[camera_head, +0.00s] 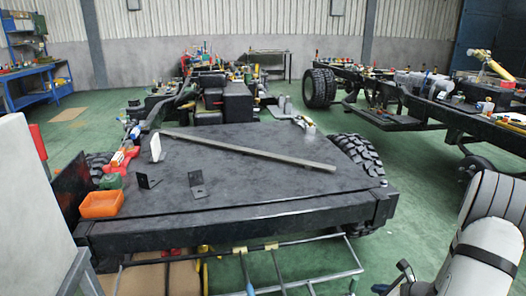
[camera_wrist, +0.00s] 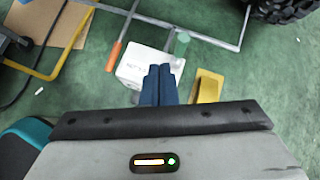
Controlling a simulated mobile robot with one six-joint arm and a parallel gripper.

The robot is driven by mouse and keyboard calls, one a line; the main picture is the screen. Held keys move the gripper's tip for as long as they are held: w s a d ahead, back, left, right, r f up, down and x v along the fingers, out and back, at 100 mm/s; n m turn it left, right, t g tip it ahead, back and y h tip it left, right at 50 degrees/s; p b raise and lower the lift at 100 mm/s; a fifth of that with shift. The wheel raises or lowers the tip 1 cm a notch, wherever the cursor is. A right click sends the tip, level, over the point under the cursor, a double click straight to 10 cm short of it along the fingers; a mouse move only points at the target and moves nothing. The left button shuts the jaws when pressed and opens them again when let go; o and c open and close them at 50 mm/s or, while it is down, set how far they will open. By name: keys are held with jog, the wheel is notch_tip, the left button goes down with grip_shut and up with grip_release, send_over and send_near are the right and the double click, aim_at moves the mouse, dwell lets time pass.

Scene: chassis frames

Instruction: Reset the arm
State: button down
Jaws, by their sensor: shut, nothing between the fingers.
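My gripper (camera_wrist: 158,68) shows in the wrist view as two blue fingers pressed together, with nothing between them. It points down over the green floor (camera_wrist: 230,65). Just beyond the fingertips is a white box (camera_wrist: 135,68) on the floor, and a yellow object (camera_wrist: 207,86) is to their right. I cannot tell how far above the box the fingers are. In the head view my white arm link is at the lower right, beside the front right corner of the chassis deck (camera_head: 230,185). The fingers cannot be made out there.
The deck holds a long bar (camera_head: 250,150), black brackets (camera_head: 197,184) and an orange bin (camera_head: 101,204). A metal tube frame (camera_head: 300,284) stands low before it. A second chassis (camera_head: 420,112) is at right, a blue shelf (camera_head: 40,85) at far left. Green floor lies open between the chassis.

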jog(key=s+a+r+n+g+y+p, duration=0.15)
jog(key=a+r+n+p, duration=0.25)
jog(key=a+r+n, duration=0.6)
jog(key=s+a+r+n+g+y+p, duration=0.1)
jog(key=s+a+r+n+g+p, duration=0.2)
jog(key=a+r, duration=0.85)
jog(key=s+a+r+n+h+p, duration=0.1)
jog(key=s+r+n+h+p, duration=0.1)
jog(key=r, duration=0.5)
jog(key=s+a+r+n+g+h+p, duration=0.1)
jog(key=s+r+n+h+p, duration=0.1)
jog(key=s+r+n+p, duration=0.2)
jog(key=s+a+r+n+h+p, duration=0.1)
jog(key=s+r+n+h+p, duration=0.1)
jog(key=s+r+n+p, duration=0.2)
jog(key=s+r+n, duration=0.3)
jog(key=r+n, duration=0.3)
jog(key=shift+s+a+r+n+g+h, duration=0.3)
jog(key=shift+s+r+g+h, duration=0.05)
